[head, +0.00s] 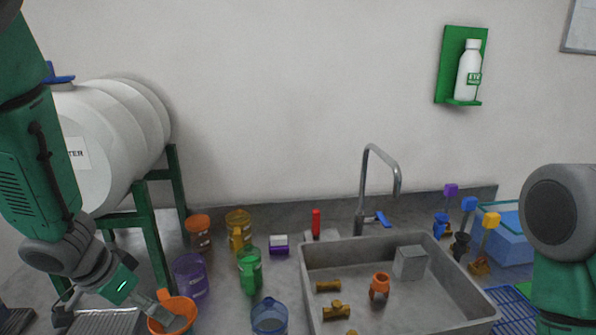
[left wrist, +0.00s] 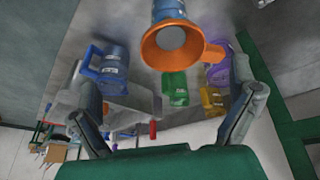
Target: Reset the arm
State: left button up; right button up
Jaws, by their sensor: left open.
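My left arm comes down from the left in the head view. Its gripper (head: 168,308) is at the bottom left, overlapping an orange funnel-like piece (head: 187,307). In the left wrist view my left gripper's two fingers (left wrist: 168,95) are spread wide with nothing clasped between them. The orange piece (left wrist: 212,52) shows beyond the fingers with its round opening toward the camera. I cannot tell whether a finger touches it. My right arm (head: 565,215) stands at the right edge of the head view, and its gripper is out of sight.
Purple (head: 190,278), green (head: 250,272), yellow (head: 238,230) and blue (head: 269,316) containers stand near the gripper. A grey sink (head: 355,285) with brass fittings lies right of them. A white tank (head: 125,125) on a green frame (head: 150,235) stands at left, close to my left arm.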

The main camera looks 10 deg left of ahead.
pick_arm(q)
jog(key=s+d+f+n+g+h, duration=0.1)
jog(key=s+d+f+n, duration=0.3)
jog(key=s+f, duration=0.9)
jog(key=s+f+g+y, duration=0.3)
jog(key=s+f, duration=0.6)
jog(key=s, duration=0.5)
notch_tip(320, 180, down, 11)
jog(key=w+t+b, duration=0.1)
jog(key=w+b, duration=0.1)
jog(key=b, duration=0.9)
jog(key=shift+w+d+r+m, duration=0.2)
jog(key=shift+w+d+m, duration=0.1)
jog(key=shift+w, duration=0.05)
jog(key=shift+w, duration=0.1)
